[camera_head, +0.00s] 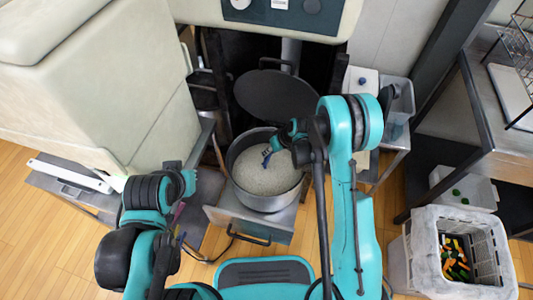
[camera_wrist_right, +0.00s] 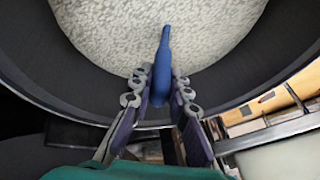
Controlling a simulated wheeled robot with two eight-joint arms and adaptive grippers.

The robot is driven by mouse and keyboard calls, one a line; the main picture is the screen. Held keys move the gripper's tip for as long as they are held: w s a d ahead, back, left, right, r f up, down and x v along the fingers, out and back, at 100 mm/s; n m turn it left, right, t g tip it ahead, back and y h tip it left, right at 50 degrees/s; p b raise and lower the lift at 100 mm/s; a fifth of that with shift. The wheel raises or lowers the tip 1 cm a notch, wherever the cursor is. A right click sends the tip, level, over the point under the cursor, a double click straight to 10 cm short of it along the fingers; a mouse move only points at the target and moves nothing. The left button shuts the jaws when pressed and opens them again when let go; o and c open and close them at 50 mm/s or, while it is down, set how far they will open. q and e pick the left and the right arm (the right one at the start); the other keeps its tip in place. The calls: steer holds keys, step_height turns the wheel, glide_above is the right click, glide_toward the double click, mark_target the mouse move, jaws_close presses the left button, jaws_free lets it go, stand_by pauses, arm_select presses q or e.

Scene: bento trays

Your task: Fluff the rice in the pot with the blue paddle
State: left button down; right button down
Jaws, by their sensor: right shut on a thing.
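A metal pot (camera_head: 236,150) holds white rice (camera_head: 262,180) and stands open on a low drawer unit. The rice also shows in the right wrist view (camera_wrist_right: 100,35). My right gripper (camera_head: 281,143) is over the pot's far right rim. In the right wrist view its fingers (camera_wrist_right: 160,95) are shut on the blue paddle (camera_wrist_right: 164,62), whose narrow end points over the rice. The paddle (camera_head: 266,158) shows small in the head view; whether it touches the rice is unclear. My left gripper (camera_head: 176,172) is left of the pot, its fingers not clear.
A round dark lid (camera_head: 275,96) stands behind the pot. A white crate (camera_head: 477,222) of colourful pieces is at the right, below a dark-framed table. Large pale equipment (camera_head: 90,90) blocks the left.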

steer(key=s+a, duration=0.5)
steer(key=shift+s, duration=0.4)
steer(key=w+d+r+p, duration=0.1)
steer(key=d+r+p, duration=0.1)
steer(key=r+p, duration=0.4)
steer(key=w+d+r+p, duration=0.1)
steer(key=r+p, duration=0.6)
steer(key=r, duration=0.8)
steer(key=shift+w+d, duration=0.2)
steer(key=shift+d, duration=0.45)
